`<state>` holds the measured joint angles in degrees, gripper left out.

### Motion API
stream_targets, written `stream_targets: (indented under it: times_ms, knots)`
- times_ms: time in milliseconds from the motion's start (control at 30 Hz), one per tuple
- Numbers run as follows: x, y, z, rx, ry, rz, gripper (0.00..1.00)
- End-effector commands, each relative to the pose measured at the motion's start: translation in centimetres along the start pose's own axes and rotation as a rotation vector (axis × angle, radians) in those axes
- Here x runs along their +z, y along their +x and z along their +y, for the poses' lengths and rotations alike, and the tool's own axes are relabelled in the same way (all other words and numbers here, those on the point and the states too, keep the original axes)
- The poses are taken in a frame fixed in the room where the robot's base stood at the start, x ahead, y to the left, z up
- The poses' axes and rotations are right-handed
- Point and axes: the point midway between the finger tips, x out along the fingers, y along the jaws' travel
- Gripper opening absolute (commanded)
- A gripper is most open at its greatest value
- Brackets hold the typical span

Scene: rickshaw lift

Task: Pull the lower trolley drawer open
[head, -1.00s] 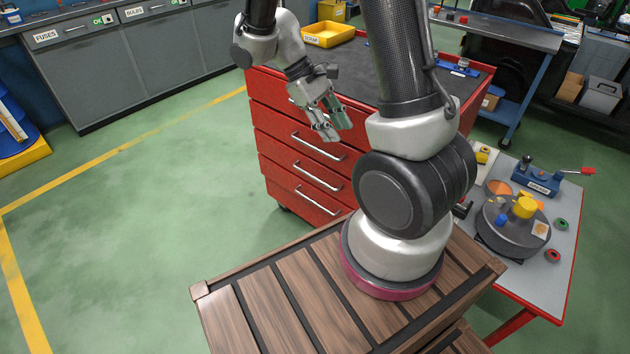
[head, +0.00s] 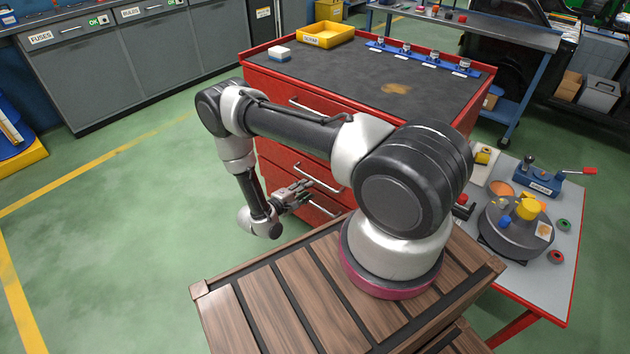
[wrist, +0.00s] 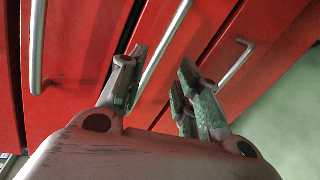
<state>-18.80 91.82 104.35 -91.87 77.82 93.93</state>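The red trolley (head: 275,172) has several drawers with silver bar handles, and all of its drawers look closed. My gripper (head: 309,188) is low at its front, close to the handle second from the bottom (head: 322,179). The bottom drawer handle (head: 325,209) shows just below. In the wrist view my gripper (wrist: 160,88) is open, with green-padded fingers spread on either side of a middle handle (wrist: 163,50). Another handle (wrist: 235,65) lies beyond the right finger, on the floor side. Contact with a handle cannot be told. My arm hides part of the trolley front.
A slatted wooden surface (head: 270,300) lies in front, and a side table (head: 545,280) stands at right. Green floor at left is clear.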

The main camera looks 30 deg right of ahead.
Motion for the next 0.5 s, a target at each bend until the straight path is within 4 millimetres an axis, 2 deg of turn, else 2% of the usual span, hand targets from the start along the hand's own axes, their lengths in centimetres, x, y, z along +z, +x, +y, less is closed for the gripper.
stream_targets:
  times_ms: [100, 233, 500]
  knots:
    - [-1.2, -0.3, 0.4, 0.014, 0.139, 0.043, 0.34]
    - [-1.3, 0.4, 0.6, 0.017, 0.206, 0.047, 0.34]
    - [-1.4, 4.8, 0.7, 0.016, 0.212, 0.043, 0.34]
